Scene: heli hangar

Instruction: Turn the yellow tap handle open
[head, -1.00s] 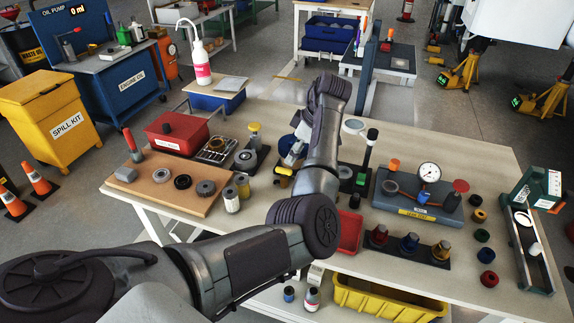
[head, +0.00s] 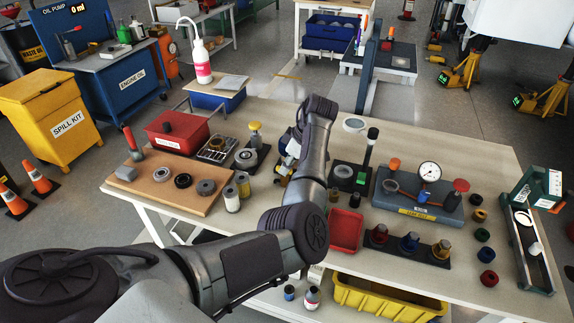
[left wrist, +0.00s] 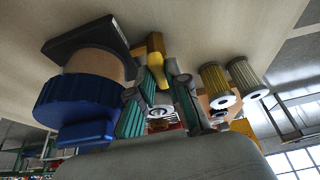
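The yellow tap handle (left wrist: 155,48) shows in the left wrist view, beside a blue round body (left wrist: 75,105) on a black base; that view is upside down, with the tabletop at its top. My left gripper (left wrist: 163,82) has its teal-padded fingers apart, with the yellow handle at their tips, between them. I cannot tell whether a finger touches it. My right gripper is in neither current view.
Two filters (head: 231,198) stand just left of my forearm. A red tray (head: 345,231) lies to its right. A wooden board (head: 160,198) with rings and a red bin (head: 178,131) are further left. A gauge block (head: 418,208) stands at the right.

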